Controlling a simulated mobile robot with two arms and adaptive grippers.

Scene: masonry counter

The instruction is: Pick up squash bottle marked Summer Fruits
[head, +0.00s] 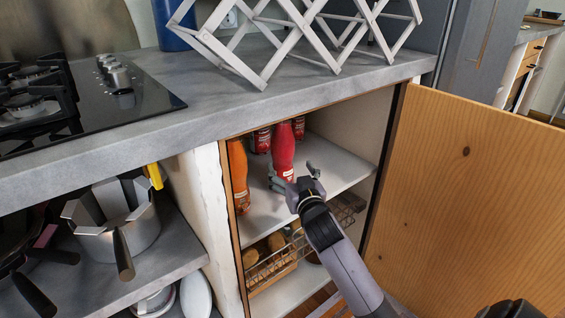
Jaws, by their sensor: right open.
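A red bottle (283,152) stands upright on the upper shelf of the open cupboard, under the counter. Its label is too small to read, so I cannot confirm the Summer Fruits marking. My right gripper (293,179) is open in front of the bottle's lower part, with its fingers spread and nothing between them. I cannot tell whether a finger touches the bottle. The bottle's base is partly hidden by the gripper. My left gripper is not in view.
An orange bottle (238,176) stands left of the red one, with red containers (262,139) behind. The cupboard door (470,190) is open at right. A wire basket (268,265) is below. A white lattice rack (290,40) stands on the counter (215,112).

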